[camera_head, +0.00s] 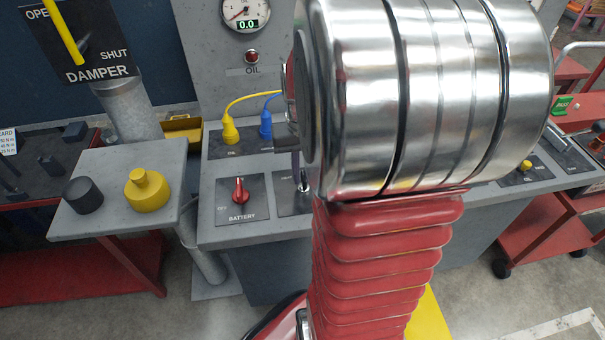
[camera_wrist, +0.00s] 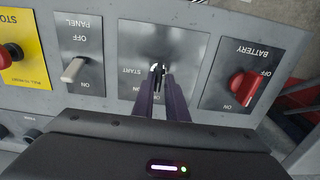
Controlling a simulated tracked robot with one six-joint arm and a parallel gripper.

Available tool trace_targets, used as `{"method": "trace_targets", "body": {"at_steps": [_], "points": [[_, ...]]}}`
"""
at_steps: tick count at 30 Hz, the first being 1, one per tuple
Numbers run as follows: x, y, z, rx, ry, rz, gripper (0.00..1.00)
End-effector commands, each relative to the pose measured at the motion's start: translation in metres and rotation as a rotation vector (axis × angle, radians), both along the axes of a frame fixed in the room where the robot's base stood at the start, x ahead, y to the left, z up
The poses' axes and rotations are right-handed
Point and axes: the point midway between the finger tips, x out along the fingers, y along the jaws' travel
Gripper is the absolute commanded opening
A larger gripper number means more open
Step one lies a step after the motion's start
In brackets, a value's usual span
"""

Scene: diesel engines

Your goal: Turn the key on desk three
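A small metal key switch (camera_wrist: 156,69) sits on the dark START plate (camera_wrist: 192,42) of a grey desk, in the wrist view. It also shows in the head view (camera_head: 304,187), partly behind my arm. My gripper (camera_wrist: 159,78) has two purple fingers pointing down at the switch, with their tips at it, one on each side. The gap between the fingers is narrow. I cannot tell whether they press on the key. In the head view one purple finger of my gripper (camera_head: 297,166) reaches down just above the switch. The desk's number is not visible.
A red BATTERY knob (camera_wrist: 244,88) and a white PANEL toggle (camera_wrist: 73,69) flank the START plate. A red stop button (camera_wrist: 11,54) is beyond. Yellow (camera_head: 230,133) and blue (camera_head: 265,126) plugs stand behind. A grey side table (camera_head: 105,160) is left.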

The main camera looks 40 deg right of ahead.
Motion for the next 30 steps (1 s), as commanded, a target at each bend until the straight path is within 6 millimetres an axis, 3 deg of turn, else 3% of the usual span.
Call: {"method": "trace_targets", "body": {"at_steps": [6,17,23,30], "points": [[-0.002,0.000,-0.001,0.001,0.005,0.000,0.27],[-0.003,0.000,0.004,0.002,0.008,-0.001,0.27],[-0.003,0.000,0.026,0.000,0.006,-0.001,0.27],[-0.002,0.000,0.067,0.000,0.006,0.000,0.27]]}}
